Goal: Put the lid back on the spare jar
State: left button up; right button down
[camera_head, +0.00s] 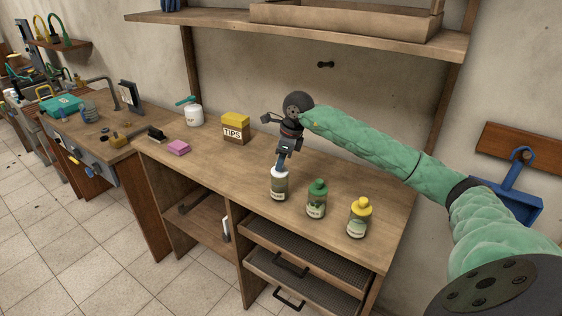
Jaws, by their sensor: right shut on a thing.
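My right gripper (281,166) points down over the bench and is shut on the small white lid (279,172) at the top of the leftmost of three jars. This jar (279,188) stands upright on the bench top and has a pale label. The lid is at the jar's mouth; whether it is fully seated cannot be told, as the fingers partly cover it. A jar with a green lid (316,199) and a jar with a yellow lid (359,217) stand to its right. My left gripper is not in view.
A box marked TIPS (235,129), a white pot (194,116) with a teal top and a pink block (178,147) stand to the left on the bench (215,163). A shelf (310,33) hangs above. The bench's front edge lies close before the jars, with drawers below.

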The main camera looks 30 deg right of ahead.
jog(key=c, duration=0.7)
grip_release()
jog(key=shift+r, duration=0.2)
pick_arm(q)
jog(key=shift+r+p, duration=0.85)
pick_arm(e)
jog(key=shift+r, duration=3.35)
jog(key=shift+c, duration=0.3)
grip_shut()
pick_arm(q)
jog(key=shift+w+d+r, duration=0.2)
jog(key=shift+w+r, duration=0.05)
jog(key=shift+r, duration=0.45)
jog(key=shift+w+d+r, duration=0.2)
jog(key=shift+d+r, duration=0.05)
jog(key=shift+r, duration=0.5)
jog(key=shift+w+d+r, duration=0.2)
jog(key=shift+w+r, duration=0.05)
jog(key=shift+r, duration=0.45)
